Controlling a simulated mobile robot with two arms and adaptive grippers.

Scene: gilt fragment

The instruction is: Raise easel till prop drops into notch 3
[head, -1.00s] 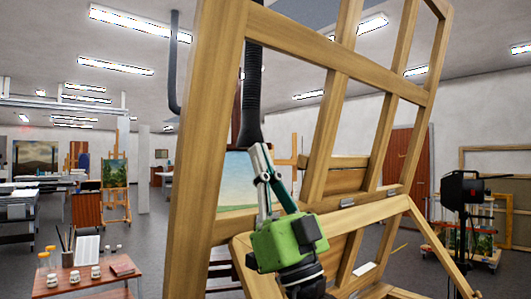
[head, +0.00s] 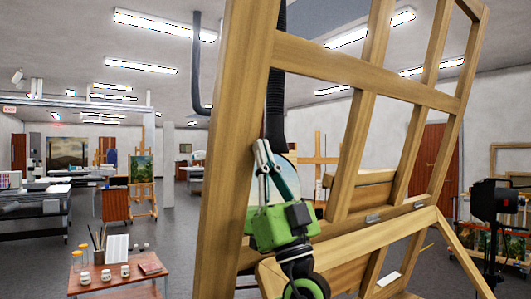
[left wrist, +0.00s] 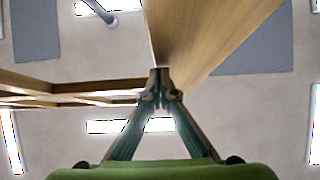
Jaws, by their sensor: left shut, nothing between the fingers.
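The wooden easel (head: 236,120) is a large, tilted frame of pale beams filling the middle and right of the head view. Its lower rails and slanting struts (head: 462,248) show at lower right. I cannot tell which piece is the prop, and no notches can be made out. My left gripper (head: 262,147), with a green body, points up just right of the easel's thick left post, with its fingers closed and empty. In the left wrist view the closed fingertips (left wrist: 159,74) meet at the lower end of a wide wooden beam (left wrist: 205,35); contact is unclear. My right gripper is not in view.
A low reddish table (head: 118,277) with jars, brushes and a pad stands at lower left. A black device (head: 490,200) stands at the right. A smaller easel with a painting (head: 143,169) and benches are farther back. Grey floor is open left of the easel.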

